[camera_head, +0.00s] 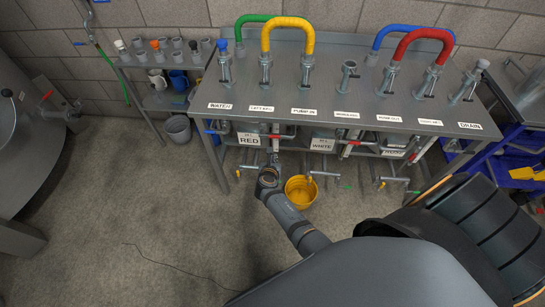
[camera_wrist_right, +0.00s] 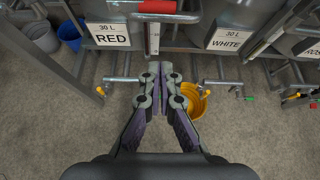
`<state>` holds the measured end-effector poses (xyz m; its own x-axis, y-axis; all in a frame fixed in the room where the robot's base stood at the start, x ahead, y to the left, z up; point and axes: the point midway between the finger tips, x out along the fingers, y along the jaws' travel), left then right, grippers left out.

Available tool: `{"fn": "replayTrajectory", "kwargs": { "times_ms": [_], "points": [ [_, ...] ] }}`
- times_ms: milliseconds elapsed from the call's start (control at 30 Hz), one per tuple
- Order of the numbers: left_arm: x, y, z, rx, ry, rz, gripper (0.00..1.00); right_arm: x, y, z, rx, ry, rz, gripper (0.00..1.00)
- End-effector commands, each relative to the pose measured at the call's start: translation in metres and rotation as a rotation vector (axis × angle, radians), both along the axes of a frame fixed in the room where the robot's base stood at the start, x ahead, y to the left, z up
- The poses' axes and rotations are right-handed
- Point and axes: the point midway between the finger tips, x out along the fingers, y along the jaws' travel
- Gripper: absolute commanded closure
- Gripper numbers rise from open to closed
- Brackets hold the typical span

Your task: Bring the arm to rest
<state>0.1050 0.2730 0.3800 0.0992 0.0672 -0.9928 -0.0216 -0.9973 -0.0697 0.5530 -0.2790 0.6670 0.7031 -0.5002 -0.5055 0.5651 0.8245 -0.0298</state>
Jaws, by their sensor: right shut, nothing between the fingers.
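My right arm reaches in from the lower right of the head view. My right gripper (camera_head: 272,162) is in front of the steel manifold bench, beside the label RED. In the wrist view the right gripper (camera_wrist_right: 160,70) has its fingers together with nothing between them. Its tips point toward the area below a red-handled valve (camera_wrist_right: 157,7), overlapping the view of a steel spout; I cannot tell whether they touch. My left gripper is not in view.
Labelled tanks, RED (camera_wrist_right: 113,36) and WHITE (camera_wrist_right: 228,40), sit under the bench (camera_head: 345,115). Taps with small levers stick out in front. The floor left of the arm (camera_head: 130,215) is mostly clear.

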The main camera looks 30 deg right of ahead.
Motion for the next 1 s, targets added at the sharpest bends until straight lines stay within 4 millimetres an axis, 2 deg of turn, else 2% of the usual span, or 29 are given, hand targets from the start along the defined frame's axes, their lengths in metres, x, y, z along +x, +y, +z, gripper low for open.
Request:
{"fn": "replayTrajectory", "kwargs": {
  "times_ms": [400, 467, 567, 667, 700, 767, 800, 867, 900, 1000],
  "points": [
    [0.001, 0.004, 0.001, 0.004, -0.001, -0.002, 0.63, -0.004, 0.002, 0.001, 0.003, 0.000, -0.002, 1.00],
    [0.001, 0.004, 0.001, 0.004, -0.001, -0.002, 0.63, -0.009, 0.003, -0.007, 0.034, 0.002, -0.013, 1.00],
    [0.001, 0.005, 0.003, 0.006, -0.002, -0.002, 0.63, -0.034, 0.006, -0.045, 0.195, 0.004, -0.087, 1.00],
    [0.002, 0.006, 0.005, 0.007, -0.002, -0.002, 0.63, -0.086, 0.013, -0.106, 0.485, 0.000, -0.272, 1.00],
    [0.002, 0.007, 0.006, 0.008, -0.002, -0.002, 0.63, -0.113, 0.015, -0.131, 0.611, -0.003, -0.378, 1.00],
    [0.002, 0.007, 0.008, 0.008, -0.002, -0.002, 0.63, -0.156, 0.018, -0.165, 0.790, -0.016, -0.563, 1.00],
    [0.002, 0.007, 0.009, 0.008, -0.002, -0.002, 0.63, -0.186, 0.019, -0.185, 0.900, -0.030, -0.701, 1.00],
    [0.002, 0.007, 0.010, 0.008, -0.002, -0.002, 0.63, -0.233, 0.020, -0.212, 1.047, -0.061, -0.932, 1.00],
    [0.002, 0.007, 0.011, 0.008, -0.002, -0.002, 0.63, -0.265, 0.019, -0.227, 1.130, -0.094, -1.095, 1.00],
    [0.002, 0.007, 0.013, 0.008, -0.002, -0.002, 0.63, -0.340, 0.014, -0.253, 1.275, -0.208, -1.501, 1.00]
  ]
}}
